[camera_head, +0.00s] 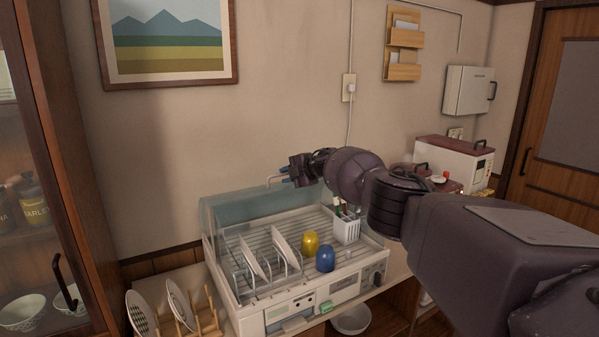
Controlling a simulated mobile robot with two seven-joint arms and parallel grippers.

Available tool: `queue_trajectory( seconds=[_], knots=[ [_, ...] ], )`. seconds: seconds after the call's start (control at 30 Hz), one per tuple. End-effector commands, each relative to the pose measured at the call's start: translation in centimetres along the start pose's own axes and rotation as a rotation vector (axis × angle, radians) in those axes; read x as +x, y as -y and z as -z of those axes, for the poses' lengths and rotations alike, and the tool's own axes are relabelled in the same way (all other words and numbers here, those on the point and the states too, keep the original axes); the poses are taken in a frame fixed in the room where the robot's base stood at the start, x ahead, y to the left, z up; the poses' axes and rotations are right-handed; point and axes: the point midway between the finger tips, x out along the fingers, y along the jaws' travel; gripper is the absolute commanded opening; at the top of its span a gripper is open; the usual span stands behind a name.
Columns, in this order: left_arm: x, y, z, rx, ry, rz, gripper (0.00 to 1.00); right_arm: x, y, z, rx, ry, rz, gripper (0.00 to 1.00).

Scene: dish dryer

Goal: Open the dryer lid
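The dish dryer (299,291) stands on a low counter in the middle of the view. Its see-through bluish lid (235,208) is at the back of the dryer, and the front and top over the rack are uncovered. A light bar-like handle (274,180) shows at the lid's top edge. My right gripper (287,174) is at the upper rear of the dryer, beside this handle. Its fingers are small and partly hidden by the wrist, so I cannot tell whether they are open or touch the handle. My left gripper is out of view.
In the rack are plates (285,249), a yellow cup (311,242), a blue cup (325,258) and a white utensil basket (347,230). A plate stand (204,322) is at the front left. A glass-door cabinet (62,150) bounds the left side. A red-topped appliance (457,160) stands right.

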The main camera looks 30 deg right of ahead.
Motion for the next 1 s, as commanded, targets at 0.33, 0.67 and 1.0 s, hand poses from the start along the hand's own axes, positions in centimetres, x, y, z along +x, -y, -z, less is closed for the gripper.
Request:
queue_trajectory(
  seconds=[0.33, 0.67, 1.0],
  knots=[
    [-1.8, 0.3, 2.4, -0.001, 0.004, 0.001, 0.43, -2.1, -0.5, -0.1, -0.001, 0.002, 0.001, 0.22],
    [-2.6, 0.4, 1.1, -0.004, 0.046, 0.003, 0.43, -4.1, 0.0, -0.2, -0.002, 0.001, 0.001, 0.22],
    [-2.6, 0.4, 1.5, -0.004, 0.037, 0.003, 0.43, -7.2, 0.1, -0.1, -0.002, 0.001, 0.001, 0.22]
  ],
)
